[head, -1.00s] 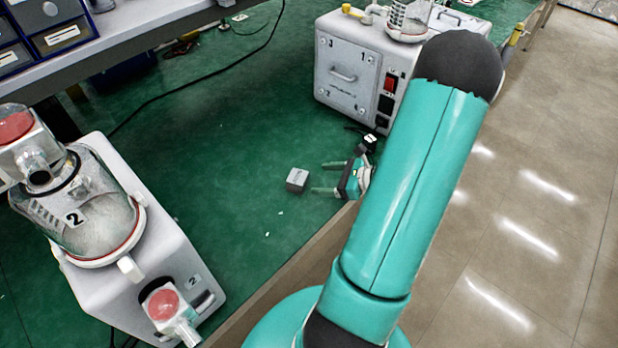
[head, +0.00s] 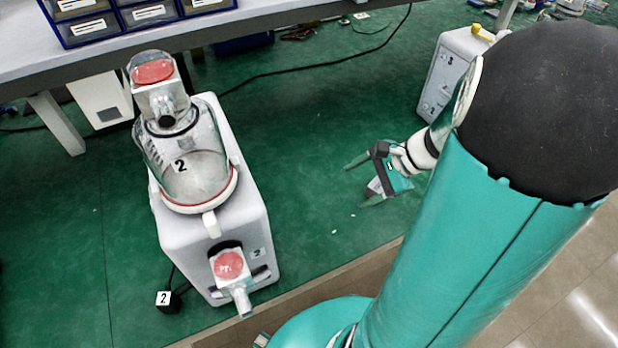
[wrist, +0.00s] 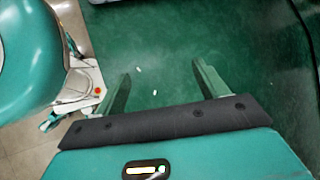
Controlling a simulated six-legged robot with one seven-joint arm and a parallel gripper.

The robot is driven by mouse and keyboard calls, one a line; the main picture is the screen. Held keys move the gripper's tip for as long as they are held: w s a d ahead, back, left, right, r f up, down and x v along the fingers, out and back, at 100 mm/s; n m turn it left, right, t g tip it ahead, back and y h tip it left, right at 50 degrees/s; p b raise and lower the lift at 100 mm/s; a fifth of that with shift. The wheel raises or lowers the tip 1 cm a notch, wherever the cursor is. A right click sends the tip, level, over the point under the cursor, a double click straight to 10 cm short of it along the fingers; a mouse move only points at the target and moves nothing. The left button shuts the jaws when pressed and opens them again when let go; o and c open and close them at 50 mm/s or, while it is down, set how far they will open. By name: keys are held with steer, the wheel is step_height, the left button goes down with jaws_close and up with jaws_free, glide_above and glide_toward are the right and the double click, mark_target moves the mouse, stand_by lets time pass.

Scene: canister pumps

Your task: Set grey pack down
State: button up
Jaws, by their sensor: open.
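The grey pack (head: 375,186), a small grey block, shows in the head view on the green floor mat, mostly hidden behind my gripper. My gripper (head: 356,184) is open, with its two green fingers spread and pointing left. In the wrist view my gripper (wrist: 160,74) has nothing between its fingers, only green floor and small white bits beyond. The pack does not show in the wrist view.
White canister pump 2 (head: 258,225) stands to the left with a clear canister and red-topped parts. Pump 3 (head: 447,80) stands behind, at the right. A bench (head: 300,30) with blue bins runs along the back. Green floor between the pumps is mostly clear.

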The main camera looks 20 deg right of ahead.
steer(key=s+a+r+n+h, duration=0.2)
steer(key=a+r+n+h, duration=0.1)
steer(key=a+r+n, duration=0.4)
steer(key=s+a+r+n+t+h, duration=0.1)
steer(key=s+a+r+n+h, duration=0.2)
steer(key=a+r+n, duration=0.4)
steer(key=a+n+h, duration=0.1)
steer(key=n, duration=0.3)
steer(key=shift+a+r, duration=0.3)
